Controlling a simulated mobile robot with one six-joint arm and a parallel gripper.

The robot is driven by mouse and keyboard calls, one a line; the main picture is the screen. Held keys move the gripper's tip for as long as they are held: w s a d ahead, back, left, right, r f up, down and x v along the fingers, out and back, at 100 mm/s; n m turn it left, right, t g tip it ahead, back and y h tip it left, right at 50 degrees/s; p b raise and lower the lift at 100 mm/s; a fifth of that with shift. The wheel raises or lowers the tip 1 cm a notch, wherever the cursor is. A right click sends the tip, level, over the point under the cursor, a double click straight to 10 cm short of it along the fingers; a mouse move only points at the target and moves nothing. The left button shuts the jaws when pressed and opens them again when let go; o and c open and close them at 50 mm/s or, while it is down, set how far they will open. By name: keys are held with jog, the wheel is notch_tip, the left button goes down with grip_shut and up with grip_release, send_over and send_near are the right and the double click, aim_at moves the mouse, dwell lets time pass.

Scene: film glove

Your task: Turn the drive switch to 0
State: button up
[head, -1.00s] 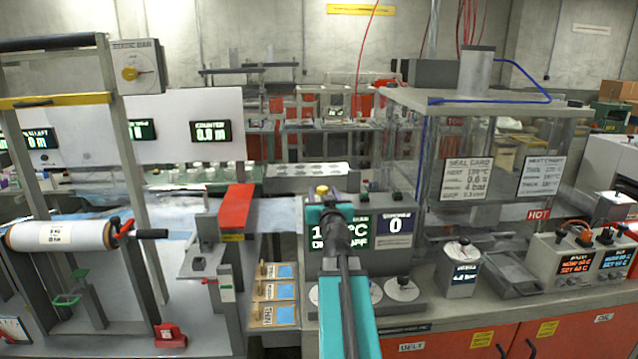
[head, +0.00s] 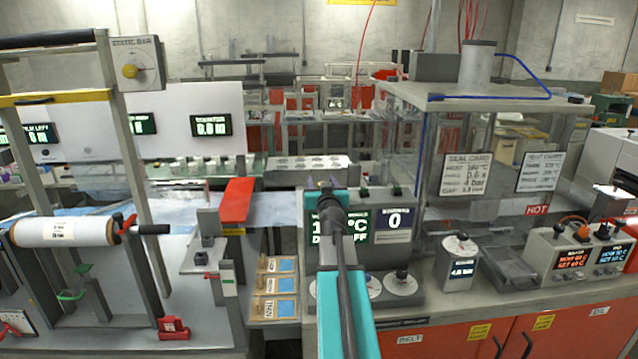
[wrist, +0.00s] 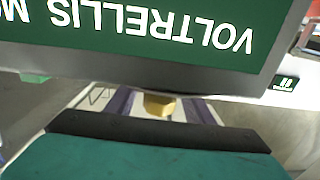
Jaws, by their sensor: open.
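The control console (head: 312,225) stands at the centre, with a green display (head: 358,226) partly hidden by my arm; its lower line seems to end in "OFF". My gripper (head: 325,184) is at the console's top edge, and its fingertips just show there. In the wrist view a yellow knob (wrist: 158,105) sits between the two open purplish fingers (wrist: 158,112), below a green "VOLTRELLIS" panel seen upside down. The knob is hidden in the head view. I cannot read a label that names it the drive switch, nor tell whether the fingers touch it.
Two round dials with black knobs (head: 401,284) are low on the console. A "0" display (head: 394,220) is right of my arm. A clear-walled press (head: 470,92) stands to the right, a red block (head: 237,204) to the left, and a film roll (head: 55,232) at far left.

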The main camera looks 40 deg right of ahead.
jog(key=c, duration=1)
jog(key=shift+a, duration=0.4)
jog(key=shift+c, duration=0.2)
jog(key=shift+d+r, duration=0.1)
jog(key=shift+d, duration=0.3)
jog(key=n+t+y+b, duration=0.1)
jog(key=b, duration=0.7)
jog(key=shift+w+f, duration=0.1)
jog(key=shift+f, duration=0.1)
jog(key=n+y+b, duration=0.1)
jog(key=b, duration=0.5)
jog(key=n+t+y+b, duration=0.1)
jog(key=y+b, duration=0.1)
jog(key=b, duration=0.3)
jog(key=shift+w+a+r+b, duration=0.1)
jog(key=shift+w+a+b, duration=0.05)
jog(key=shift+a+b, duration=0.2)
jog(key=n+y+b, duration=0.1)
jog(key=b, duration=0.2)
jog(key=n+t+y+b, duration=0.1)
jog(key=y+b, duration=0.1)
jog(key=b, duration=0.1)
jog(key=n+y+b, duration=0.1)
jog(key=b, duration=0.2)
jog(key=shift+w+a+t+y, duration=0.15)
jog(key=shift+a+t+y, duration=0.15)
jog(key=shift+a+t, duration=0.1)
jog(key=shift+a+n+y+b, duration=0.4)
jog(key=shift+n+y+b, duration=0.4)
jog(key=shift+y+b, duration=0.6)
